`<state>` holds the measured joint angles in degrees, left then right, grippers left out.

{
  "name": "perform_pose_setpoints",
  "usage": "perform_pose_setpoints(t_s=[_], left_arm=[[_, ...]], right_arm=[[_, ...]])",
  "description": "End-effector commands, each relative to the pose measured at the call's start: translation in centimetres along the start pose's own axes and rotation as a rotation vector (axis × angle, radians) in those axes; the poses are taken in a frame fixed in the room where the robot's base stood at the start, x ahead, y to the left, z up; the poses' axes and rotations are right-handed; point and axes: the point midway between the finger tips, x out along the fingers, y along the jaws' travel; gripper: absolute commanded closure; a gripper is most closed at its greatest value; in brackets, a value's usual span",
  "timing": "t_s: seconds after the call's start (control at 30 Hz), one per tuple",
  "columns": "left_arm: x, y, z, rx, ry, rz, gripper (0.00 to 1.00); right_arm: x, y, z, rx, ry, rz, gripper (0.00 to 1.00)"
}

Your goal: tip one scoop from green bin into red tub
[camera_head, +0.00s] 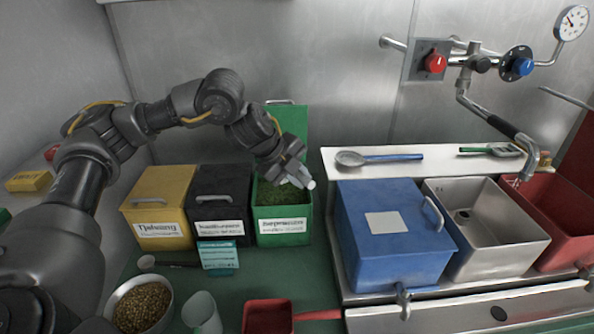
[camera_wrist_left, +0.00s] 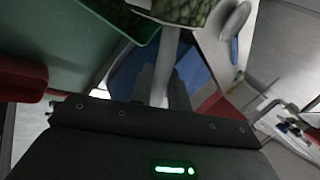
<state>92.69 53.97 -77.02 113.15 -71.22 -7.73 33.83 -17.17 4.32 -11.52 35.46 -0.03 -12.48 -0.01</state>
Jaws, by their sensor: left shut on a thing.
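The green bin (camera_head: 284,238) stands open at the back, its lid up against the wall and green contents inside. My left gripper (camera_head: 296,176) is over the bin's right side, shut on the pale handle (camera_wrist_left: 170,62) of a scoop. In the left wrist view, the scoop's bowl (camera_wrist_left: 180,12) holds green stuff and is cut off by the top edge. Only a small pale part of the scoop shows in the head view (camera_head: 309,184). A red tub (camera_head: 268,318) with a side handle sits at the front edge, partly cut off. My right gripper is not in view.
Lidded yellow (camera_head: 160,205) and black (camera_head: 218,208) bins stand left of the green bin. A teal box (camera_head: 218,257), a bowl of grains (camera_head: 142,306) and a pale cup (camera_head: 202,313) are in front. A blue box (camera_head: 392,240), metal sink (camera_head: 490,225) and red basin (camera_head: 565,220) are right.

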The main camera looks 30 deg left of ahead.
Motion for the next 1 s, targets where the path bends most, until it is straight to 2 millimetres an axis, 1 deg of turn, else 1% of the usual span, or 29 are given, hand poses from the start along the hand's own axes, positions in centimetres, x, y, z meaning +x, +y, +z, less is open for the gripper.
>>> perform_pose_setpoints(t_s=[0.03,0.1,0.33,0.5,0.7,1.0], left_arm=[[-0.6,-0.2,-0.5,0.009,-0.007,-0.001,1.00],[-1.1,-0.2,-1.1,0.019,-0.018,-0.002,1.00],[-2.3,-0.1,-2.7,0.045,-0.056,-0.004,1.00],[-2.8,0.1,-3.6,0.058,-0.077,-0.002,1.00],[-3.1,0.2,-4.1,0.065,-0.090,-0.005,1.00],[-3.1,0.3,-4.1,0.066,-0.093,-0.005,1.00]], right_arm=[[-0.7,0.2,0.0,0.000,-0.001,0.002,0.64],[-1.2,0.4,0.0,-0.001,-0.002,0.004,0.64],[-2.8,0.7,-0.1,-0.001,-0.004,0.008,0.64],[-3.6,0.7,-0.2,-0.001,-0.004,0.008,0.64],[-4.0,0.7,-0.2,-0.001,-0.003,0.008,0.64],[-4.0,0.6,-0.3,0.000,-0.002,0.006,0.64]])
